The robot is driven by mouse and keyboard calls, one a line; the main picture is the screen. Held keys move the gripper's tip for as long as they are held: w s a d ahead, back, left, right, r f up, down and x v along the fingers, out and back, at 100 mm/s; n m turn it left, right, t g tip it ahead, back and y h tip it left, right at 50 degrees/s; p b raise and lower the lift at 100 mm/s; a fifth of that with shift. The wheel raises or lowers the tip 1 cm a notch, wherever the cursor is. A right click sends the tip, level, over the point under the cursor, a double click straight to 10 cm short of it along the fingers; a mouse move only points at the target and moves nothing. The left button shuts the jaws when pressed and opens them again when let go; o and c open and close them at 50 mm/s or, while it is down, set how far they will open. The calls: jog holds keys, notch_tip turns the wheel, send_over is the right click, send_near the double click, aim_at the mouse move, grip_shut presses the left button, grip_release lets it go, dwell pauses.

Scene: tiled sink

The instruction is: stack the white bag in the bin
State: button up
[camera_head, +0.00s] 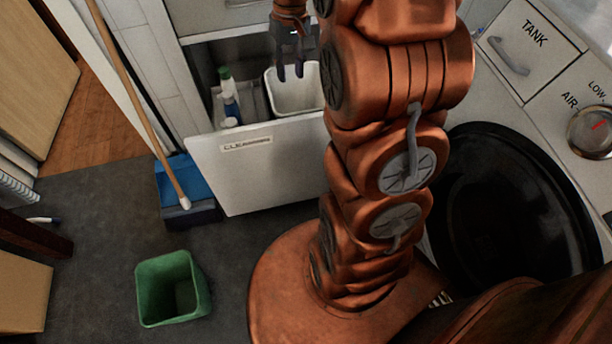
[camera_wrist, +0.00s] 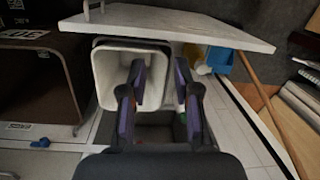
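A white open-topped container (camera_head: 297,98) stands in the pulled-out drawer. It also shows in the wrist view (camera_wrist: 104,76), where a dark rim lies around it. I cannot tell whether it is a lined bin or the white bag itself; no separate white bag shows. My gripper (camera_head: 290,76) points down over the container's back part in the head view. In the wrist view my gripper (camera_wrist: 160,72) has its fingers apart, with nothing between them; one finger overlaps the container. I cannot tell whether they touch. A green bin (camera_head: 172,287) stands empty on the floor.
The drawer front (camera_head: 262,172), labelled as cleaning, projects over the floor. Bottles (camera_head: 229,98) stand left of the container. A blue dustpan (camera_head: 181,178) and a broom handle (camera_head: 135,92) lean nearby. Dark floor around the green bin is free.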

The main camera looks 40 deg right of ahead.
jog(key=s+a+n, duration=0.1)
jog(key=s+a, duration=0.3)
jog(key=s, duration=0.4)
jog(key=s+a+g, duration=0.1)
jog(key=s+a, duration=0.4)
jog(key=s, duration=0.3)
jog(key=s+a+n+h, duration=0.1)
jog(key=s+a, duration=0.4)
jog(key=s, duration=0.4)
jog(key=shift+r+n+g, duration=0.15)
jog(key=shift+n+g, duration=0.15)
jog(key=shift+g, duration=0.1)
jog(key=shift+a, duration=0.1)
jog(key=s+p+v, duration=0.2)
jog(key=p+v, duration=0.8)
jog(key=s+r+p+v, duration=0.1)
jog(key=s+p+v, duration=0.1)
jog(key=p+v, duration=0.8)
jog(key=shift+s+r+t, duration=0.4)
jog(key=shift+s+r, duration=0.05)
jog(key=shift+s, duration=0.1)
jog(key=shift+o, duration=0.4)
